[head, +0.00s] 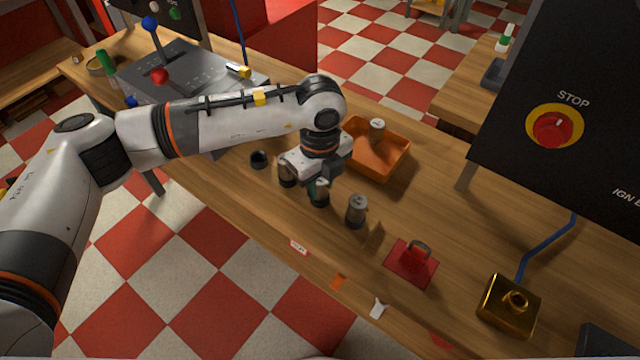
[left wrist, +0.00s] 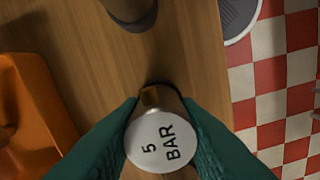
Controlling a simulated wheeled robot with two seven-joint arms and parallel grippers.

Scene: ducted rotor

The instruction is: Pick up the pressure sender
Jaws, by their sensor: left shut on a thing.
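The pressure sender is a small cylinder with a white round face reading "5 BAR" in the left wrist view (left wrist: 160,142). It also shows in the head view (head: 319,198), below my wrist. My left gripper (head: 318,184) is shut on it, with a green finger pressing each side; the fingers also show in the left wrist view (left wrist: 160,108). Its lower end is mostly hidden, and I cannot tell whether it touches the table. A similar grey cylinder (head: 357,211) stands to its right, and another (head: 287,176) stands to its left. My right gripper is not in view.
An orange tray (head: 398,166) behind the gripper holds another cylinder (head: 377,129). A black round piece (head: 259,159) lies to the left. A red block with a handle (head: 411,263) and a brass block (head: 508,306) sit to the right. A black STOP panel (head: 575,70) stands at right.

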